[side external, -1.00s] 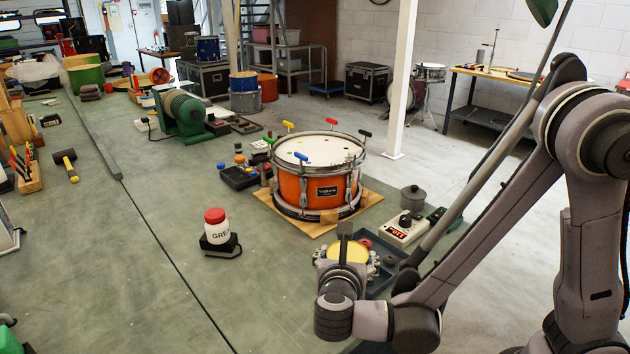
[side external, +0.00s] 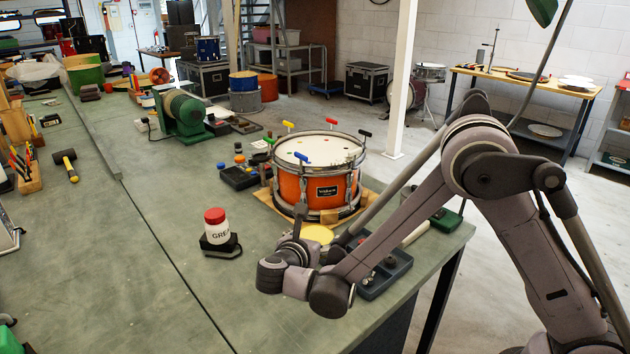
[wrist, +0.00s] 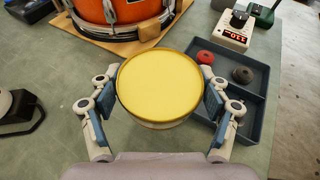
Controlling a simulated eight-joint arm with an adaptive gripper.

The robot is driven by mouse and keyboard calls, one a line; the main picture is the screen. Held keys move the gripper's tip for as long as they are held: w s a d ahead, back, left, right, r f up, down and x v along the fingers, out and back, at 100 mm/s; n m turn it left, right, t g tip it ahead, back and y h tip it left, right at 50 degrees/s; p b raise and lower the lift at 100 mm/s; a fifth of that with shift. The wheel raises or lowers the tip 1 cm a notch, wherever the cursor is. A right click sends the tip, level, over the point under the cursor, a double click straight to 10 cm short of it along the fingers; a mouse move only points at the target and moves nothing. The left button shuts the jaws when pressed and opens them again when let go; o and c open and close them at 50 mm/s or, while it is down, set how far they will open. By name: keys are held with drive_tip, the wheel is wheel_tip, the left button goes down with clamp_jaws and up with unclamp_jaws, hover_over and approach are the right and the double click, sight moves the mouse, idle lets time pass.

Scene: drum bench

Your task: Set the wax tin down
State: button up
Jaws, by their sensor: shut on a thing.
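The wax tin (wrist: 160,85) is a round, shallow tin with a yellow top, held level between the fingers in the wrist view. My gripper (wrist: 160,103) is shut on it, with a blue-padded finger at each side. In the side external view the tin's yellow top (side external: 318,234) shows in part behind my wrist, in front of the drum. The gripper's fingers are mostly hidden there. I cannot tell whether the tin's base touches the green bench (side external: 150,290).
An orange drum (side external: 317,190) stands on a wooden board just beyond. A divided dark tray (wrist: 258,115) with red and black round pieces is close on the right. The front-left bench is clear.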

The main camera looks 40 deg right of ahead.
drive_tip(key=a+f, duration=0.1)
drive_tip(key=w+a+f, duration=0.1)
drive_tip(key=a, duration=0.1)
drive_tip(key=w+a+f, duration=0.1)
drive_tip(key=a, duration=0.1)
drive_tip(key=shift+f, duration=2.1)
drive_tip(key=shift+f, duration=0.1)
drive_tip(key=o, duration=1.5)
drive_tip(key=shift+a+f, duration=0.1)
